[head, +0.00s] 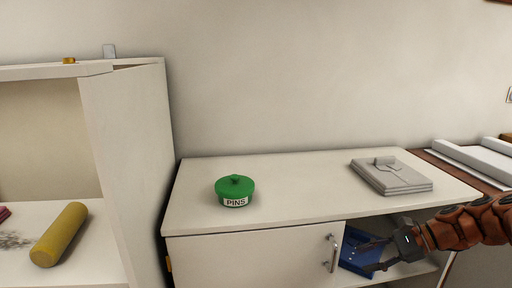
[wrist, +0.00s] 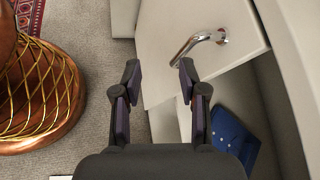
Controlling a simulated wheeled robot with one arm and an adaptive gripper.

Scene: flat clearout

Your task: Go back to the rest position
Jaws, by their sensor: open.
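My gripper (head: 378,255) is open and empty at the lower right of the head view, in front of the low white cabinet's open compartment. In the wrist view my gripper (wrist: 157,82) has its two dark fingers spread, with the cabinet door (wrist: 170,40) and its metal handle (wrist: 198,40) just beyond them. The same door (head: 255,258) shows in the head view with its handle (head: 333,254). A blue item (head: 352,256) lies inside the compartment, partly hidden by my gripper; it also shows in the wrist view (wrist: 232,135).
A tall cabinet (head: 125,150) at left holds a yellow cylinder (head: 60,235). A round copper-coloured wire object (wrist: 45,90) stands on the carpet (wrist: 85,45).

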